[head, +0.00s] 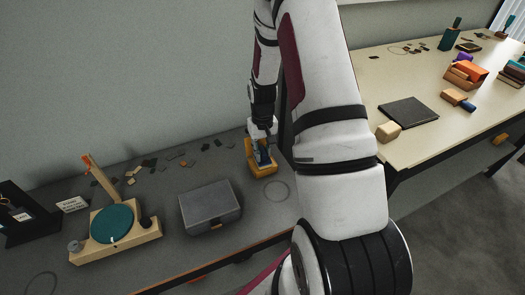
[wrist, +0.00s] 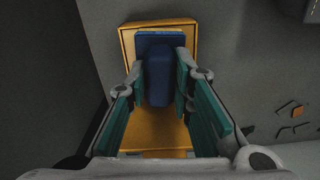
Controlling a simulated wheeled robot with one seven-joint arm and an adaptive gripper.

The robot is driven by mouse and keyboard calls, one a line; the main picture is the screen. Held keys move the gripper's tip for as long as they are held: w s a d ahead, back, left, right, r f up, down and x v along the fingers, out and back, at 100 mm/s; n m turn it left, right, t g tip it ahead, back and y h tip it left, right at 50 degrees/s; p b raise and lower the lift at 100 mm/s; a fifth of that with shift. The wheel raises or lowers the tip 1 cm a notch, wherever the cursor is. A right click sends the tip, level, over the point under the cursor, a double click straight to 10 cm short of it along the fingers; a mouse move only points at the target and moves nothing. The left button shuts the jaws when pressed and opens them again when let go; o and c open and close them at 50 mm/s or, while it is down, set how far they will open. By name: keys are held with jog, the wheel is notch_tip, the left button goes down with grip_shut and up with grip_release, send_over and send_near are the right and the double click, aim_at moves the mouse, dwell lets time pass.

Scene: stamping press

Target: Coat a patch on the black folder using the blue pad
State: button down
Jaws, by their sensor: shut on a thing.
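My gripper (wrist: 160,84) is shut on the raised grip of the blue pad (wrist: 160,40), one finger on each side. The pad is a dark blue block with a wider flat plate. It is over an orange-yellow tray (wrist: 157,133), within its rim as seen from the wrist; whether it touches the tray floor I cannot tell. In the head view, my gripper (head: 261,138) points down at the tray (head: 263,172) on the grey bench. The black folder (head: 408,111) lies flat on the pale table at right.
A grey box (head: 210,207) and a wooden device with a green disc (head: 112,226) stand left on the grey bench. Small dark scraps lie behind them. A pale block (head: 388,131) is close to the folder's near-left corner. Wooden and blue pieces (head: 458,99) lie right of it.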

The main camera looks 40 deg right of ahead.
aim_at(262, 150)
jog(key=shift+r+p, duration=2.2)
jog(key=shift+r, duration=1.25)
